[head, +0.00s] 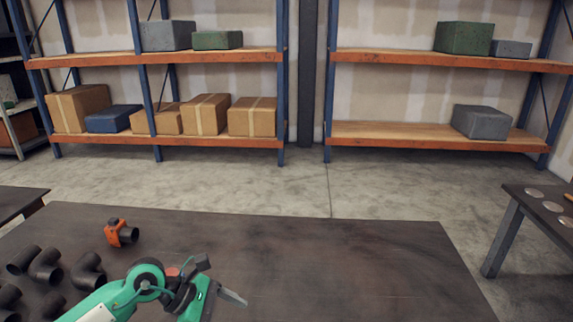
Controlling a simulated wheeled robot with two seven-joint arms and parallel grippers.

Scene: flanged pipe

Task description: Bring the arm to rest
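My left arm, green and black, comes in from the bottom left over the dark table. Its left gripper (232,298) points right above the front middle of the table, with a grey finger showing at its end. Whether the fingers are apart or together cannot be seen. No object shows at its tip. A short dark pipe piece with an orange part (116,232) lies on the table at the back left, apart from the gripper. My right gripper is not in view.
Several dark pipe elbows (46,268) lie at the left of the dark table (350,262), beside my arm. The table's middle and right are clear. A side table (545,205) with round discs stands at the right. Shelves (210,57) with boxes stand at the back.

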